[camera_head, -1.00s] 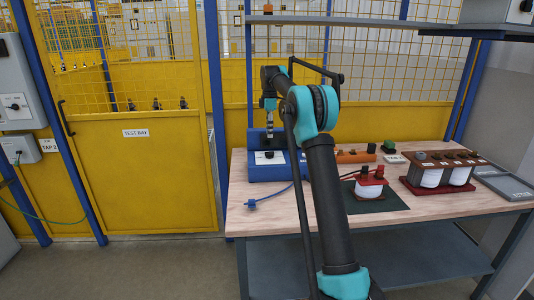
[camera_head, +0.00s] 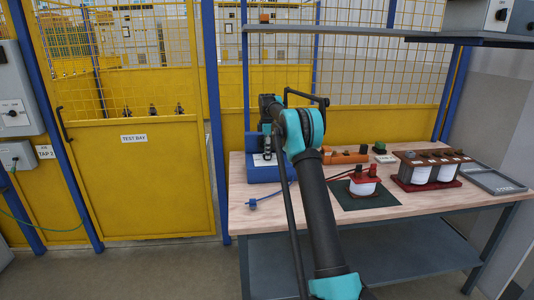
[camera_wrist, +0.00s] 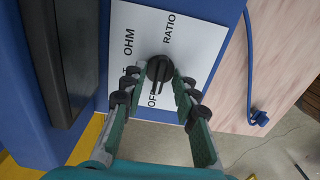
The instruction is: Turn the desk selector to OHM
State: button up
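The desk selector is a black knob (camera_wrist: 159,70) on a white panel (camera_wrist: 190,29) marked OHM, RATIO and OFF; another label is mostly hidden. In the wrist view, its narrow grip points down toward OFF. The panel is on a blue desk unit (camera_head: 256,175) at the table's left end. My gripper (camera_wrist: 159,79) is open, with its dark-padded fingers on either side of the knob. Whether either finger touches the knob is unclear. In the head view, my arm covers part of the unit and hides the knob.
A blue plug and cable (camera_head: 253,202) lie on the wooden table (camera_head: 290,209) beside the unit. A red-and-white device (camera_head: 364,185) stands on a dark mat to the right. Farther right are a brown rack (camera_head: 432,168) and a grey tray (camera_head: 492,181). A shelf hangs above.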

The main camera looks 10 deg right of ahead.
grip_shut()
jog(key=m, duration=0.5)
jog(key=shift+m, duration=0.4)
jog(key=m, duration=1.1)
jog(key=shift+m, duration=0.4)
jog(key=m, duration=0.6)
jog(key=shift+o, duration=0.8)
grip_release()
